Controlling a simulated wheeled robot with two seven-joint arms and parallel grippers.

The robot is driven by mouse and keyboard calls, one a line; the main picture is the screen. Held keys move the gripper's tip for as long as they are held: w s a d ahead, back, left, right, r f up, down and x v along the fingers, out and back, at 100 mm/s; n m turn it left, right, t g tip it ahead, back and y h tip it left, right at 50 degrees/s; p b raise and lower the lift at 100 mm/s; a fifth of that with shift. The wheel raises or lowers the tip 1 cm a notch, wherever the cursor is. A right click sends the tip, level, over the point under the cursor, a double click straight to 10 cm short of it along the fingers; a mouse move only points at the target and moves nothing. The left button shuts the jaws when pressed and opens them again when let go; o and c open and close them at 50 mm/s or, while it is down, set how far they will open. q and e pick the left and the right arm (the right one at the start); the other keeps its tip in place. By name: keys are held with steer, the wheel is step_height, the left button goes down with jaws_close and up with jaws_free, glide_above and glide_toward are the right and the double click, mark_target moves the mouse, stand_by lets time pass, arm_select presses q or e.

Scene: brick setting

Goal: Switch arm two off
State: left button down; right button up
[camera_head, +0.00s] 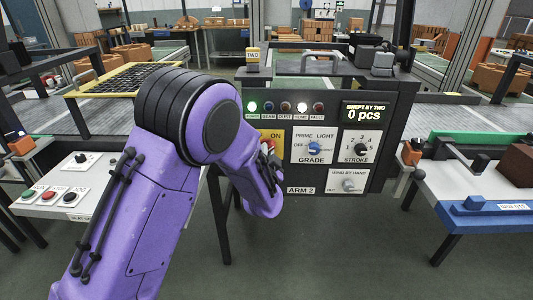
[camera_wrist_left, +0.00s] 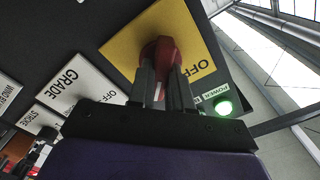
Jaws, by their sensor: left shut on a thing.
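The Arm 2 panel (camera_head: 385,110) is a dark box in the middle of the head view. Its yellow switch plate (camera_head: 276,137) shows the word ON, partly covered by my purple left arm. A red rotary knob (camera_wrist_left: 160,52) sits on the yellow plate (camera_wrist_left: 120,45) in the left wrist view, with OFF printed beside it. My left gripper (camera_wrist_left: 164,88) is shut on the red knob, one finger on each side. The green power lamp (camera_head: 252,107) is lit, and it also glows in the wrist view (camera_wrist_left: 223,108). My right gripper is out of view.
The panel also carries a blue grade knob (camera_head: 314,148), a stroke dial (camera_head: 361,149) and a hand-wind knob (camera_head: 349,185). A display (camera_head: 366,112) reads 0 pcs. A white button console (camera_head: 60,190) stands left, and a bench with a blue block (camera_head: 475,202) right.

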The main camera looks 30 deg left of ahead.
arm_select(q)
steer(key=shift+r+n, duration=0.1)
steer(key=shift+n, duration=0.2)
steer(key=shift+a+r+n+b, duration=0.1)
steer(key=shift+n+b, duration=0.1)
steer(key=shift+n, duration=4.05)
steer(key=shift+a+n+b, duration=0.1)
steer(key=shift+n+b, duration=0.05)
steer(key=shift+n, duration=4.4)
steer(key=c, duration=1)
jaws_free()
steer(key=shift+c, duration=0.2)
steer(key=b+v, duration=0.1)
steer(key=v, duration=0.9)
steer(key=shift+s, duration=0.25)
